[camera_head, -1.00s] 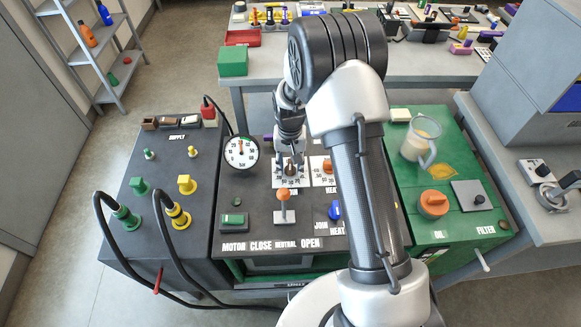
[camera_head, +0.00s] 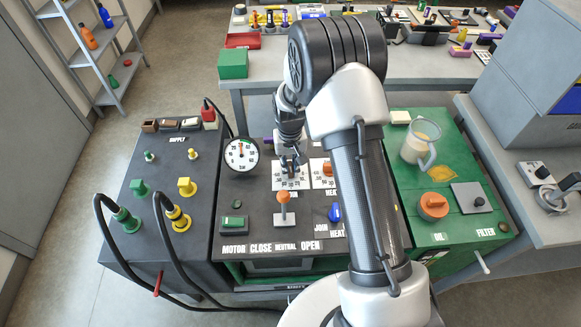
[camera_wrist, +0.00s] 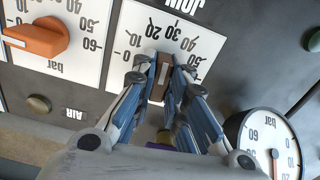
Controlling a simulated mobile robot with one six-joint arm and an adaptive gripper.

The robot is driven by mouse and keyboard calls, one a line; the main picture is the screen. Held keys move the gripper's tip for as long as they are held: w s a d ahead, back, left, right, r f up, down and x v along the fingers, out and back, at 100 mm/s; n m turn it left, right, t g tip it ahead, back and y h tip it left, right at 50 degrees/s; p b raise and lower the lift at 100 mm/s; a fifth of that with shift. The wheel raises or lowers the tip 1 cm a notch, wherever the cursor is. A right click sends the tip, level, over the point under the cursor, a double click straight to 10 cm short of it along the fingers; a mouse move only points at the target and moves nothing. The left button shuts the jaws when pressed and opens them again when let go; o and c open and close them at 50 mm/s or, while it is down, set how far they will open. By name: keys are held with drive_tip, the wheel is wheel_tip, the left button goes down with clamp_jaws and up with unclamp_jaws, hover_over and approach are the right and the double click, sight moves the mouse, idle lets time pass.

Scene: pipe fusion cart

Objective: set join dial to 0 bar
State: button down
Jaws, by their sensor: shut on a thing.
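The join dial is a brown knob (camera_wrist: 160,76) on a white plate (camera_wrist: 182,42) marked from 0 upward in bar, under an upside-down JOIN label in the wrist view. My gripper (camera_wrist: 165,85) has its two fingers closed on the knob's sides. The knob's long axis points roughly up the picture, towards the 20 to 30 marks; its exact setting is hard to tell. In the head view my gripper (camera_head: 291,168) reaches down onto the dial plate (camera_head: 290,184) and hides most of the knob.
An orange knob (camera_wrist: 36,38) sits on the neighbouring plate. A round pressure gauge (camera_head: 241,154) stands left of the dial. An orange-topped lever (camera_head: 283,204) and a blue knob (camera_head: 335,212) are nearer the front. A glass jug (camera_head: 418,142) stands on the green section.

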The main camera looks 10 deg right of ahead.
drive_tip(key=shift+n, duration=0.4)
drive_tip(key=n, duration=0.3)
drive_tip(key=shift+n, duration=1.4)
drive_tip(key=shift+n, duration=1.5)
